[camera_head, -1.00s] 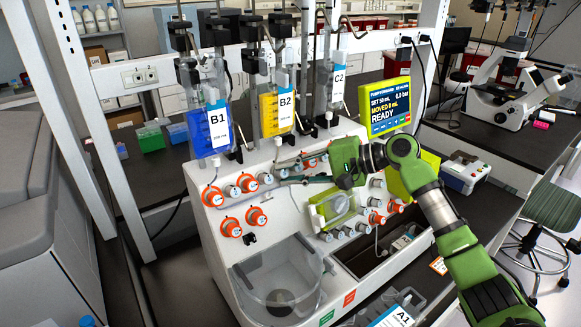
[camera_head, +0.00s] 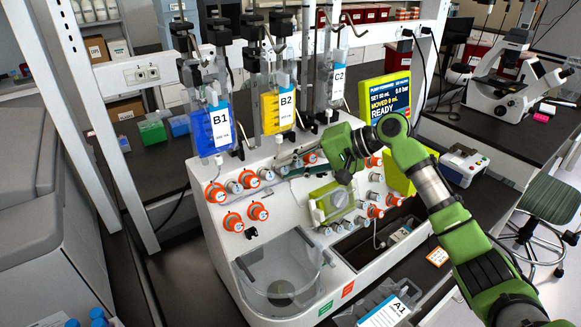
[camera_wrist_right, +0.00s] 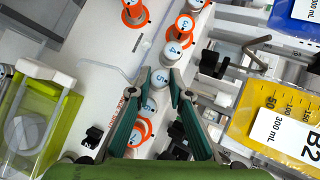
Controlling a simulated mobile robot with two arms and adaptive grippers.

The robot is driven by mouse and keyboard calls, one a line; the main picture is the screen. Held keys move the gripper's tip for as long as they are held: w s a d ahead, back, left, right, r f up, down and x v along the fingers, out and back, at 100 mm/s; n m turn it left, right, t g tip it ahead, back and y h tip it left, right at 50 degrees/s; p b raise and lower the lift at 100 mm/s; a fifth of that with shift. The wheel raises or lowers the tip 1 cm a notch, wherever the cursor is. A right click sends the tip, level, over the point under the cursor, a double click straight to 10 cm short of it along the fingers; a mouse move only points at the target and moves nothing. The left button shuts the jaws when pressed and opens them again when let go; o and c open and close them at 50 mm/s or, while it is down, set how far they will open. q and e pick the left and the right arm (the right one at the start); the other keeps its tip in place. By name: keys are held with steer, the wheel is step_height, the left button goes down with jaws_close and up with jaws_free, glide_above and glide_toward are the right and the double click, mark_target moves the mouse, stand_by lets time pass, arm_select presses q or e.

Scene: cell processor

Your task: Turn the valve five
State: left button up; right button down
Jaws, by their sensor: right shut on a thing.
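Valve five (camera_wrist_right: 163,76) is a light grey knob with a "5" on its cap, in a row of numbered valves on the white machine. In the right wrist view it sits between the fingertips of my right gripper (camera_wrist_right: 161,84), which is shut on it. In the head view the right gripper (camera_head: 290,170) reaches in from the right, its dark green fingers pointing left along the upper valve row. The fingers partly hide the valve there. My left gripper is not in view.
Bags B1 (camera_head: 212,128) and B2 (camera_head: 277,107) hang above. A display (camera_head: 388,100) reading READY stands behind the arm. A clear round vessel (camera_head: 280,270) is at the front.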

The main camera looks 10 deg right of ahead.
steer(key=c, duration=1.9)
jaws_free()
steer(key=shift+f, duration=0.1)
steer(key=v, duration=1.2)
